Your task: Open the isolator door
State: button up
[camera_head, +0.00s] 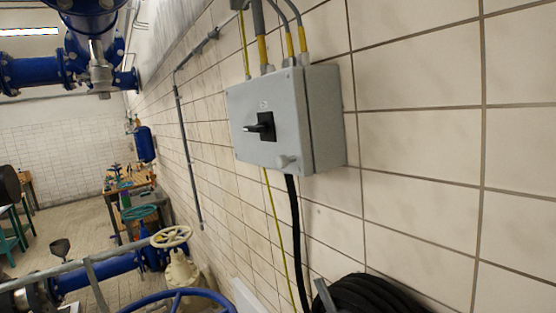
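The isolator is a grey box (322,120) on the tiled wall, right of the middle of the view. Its front door (240,108) faces left and lies flat against the box, so it looks closed. A black rotary handle (262,128) on a dark square plate sits near the middle of the door. I cannot make out any hinges. My gripper does not show in this view.
Cables enter the box from above, and a black cable (294,230) hangs below it. A coiled black hose (370,296) hangs lower right. Blue pipes (35,70), a cream handwheel (171,237) and a blue handwheel (180,300) stand left. A cluttered bench (130,190) stands farther back.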

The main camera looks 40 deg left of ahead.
aim_at(277, 98)
jog(key=i, duration=0.9)
